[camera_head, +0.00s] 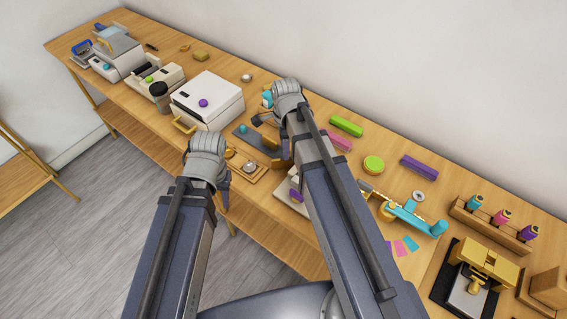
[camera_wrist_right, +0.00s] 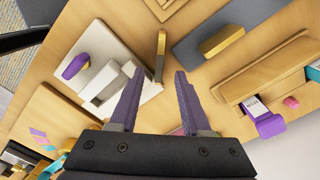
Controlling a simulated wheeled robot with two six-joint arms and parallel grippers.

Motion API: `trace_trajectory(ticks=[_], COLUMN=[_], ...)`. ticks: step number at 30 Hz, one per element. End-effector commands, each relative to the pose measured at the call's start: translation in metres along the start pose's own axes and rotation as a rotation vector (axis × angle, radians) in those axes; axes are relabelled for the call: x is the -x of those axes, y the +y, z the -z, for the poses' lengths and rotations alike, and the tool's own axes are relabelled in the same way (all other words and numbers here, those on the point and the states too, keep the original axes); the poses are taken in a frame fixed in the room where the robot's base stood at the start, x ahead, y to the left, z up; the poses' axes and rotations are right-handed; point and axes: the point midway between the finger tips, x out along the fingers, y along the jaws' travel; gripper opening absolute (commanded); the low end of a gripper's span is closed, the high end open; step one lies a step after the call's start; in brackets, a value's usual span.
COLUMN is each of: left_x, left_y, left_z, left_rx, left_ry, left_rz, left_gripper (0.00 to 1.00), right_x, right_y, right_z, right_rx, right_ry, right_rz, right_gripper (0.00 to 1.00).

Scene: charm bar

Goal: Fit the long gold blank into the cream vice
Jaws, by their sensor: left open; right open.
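The cream vice (camera_wrist_right: 98,82) is at the left of my right wrist view, with a purple part (camera_wrist_right: 75,65) on its plate. In the head view the vice (camera_head: 283,197) is partly hidden by my right arm. A narrow gold bar (camera_wrist_right: 160,58) is beside the vice's plate, ahead of my right fingertips. A thicker gold bar (camera_wrist_right: 222,40) lies on a dark mat. I cannot tell which is the long blank. My right gripper (camera_wrist_right: 157,73) is open and empty above the bench. My left gripper (camera_head: 224,185) is open near the bench's front edge, its fingers partly hidden.
A wooden tray (camera_head: 262,177) is close to my left gripper. A white machine (camera_head: 220,97) with a gold handle stands behind it. Green and purple bars (camera_head: 345,126) lie towards the wall.

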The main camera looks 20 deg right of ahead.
Motion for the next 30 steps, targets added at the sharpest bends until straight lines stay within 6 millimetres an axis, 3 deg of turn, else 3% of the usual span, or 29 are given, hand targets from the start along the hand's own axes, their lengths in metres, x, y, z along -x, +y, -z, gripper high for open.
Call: trace_trajectory(ticks=[13,23,30], left_x=[-0.048,-0.050,-0.050], left_y=[0.005,0.005,0.005], left_z=[0.003,0.003,0.003], left_rx=[0.000,0.000,0.000], left_ry=[0.000,0.000,0.000], left_rz=[0.000,0.000,0.000], left_gripper=[0.42,0.42,0.42], right_x=[-0.049,-0.051,-0.051], right_y=[0.000,-0.001,0.000], right_z=[-0.003,-0.002,-0.002], right_rx=[0.000,0.000,0.000], right_ry=[0.000,0.000,0.000], right_rz=[0.000,0.000,0.000], right_gripper=[0.47,0.47,0.22])
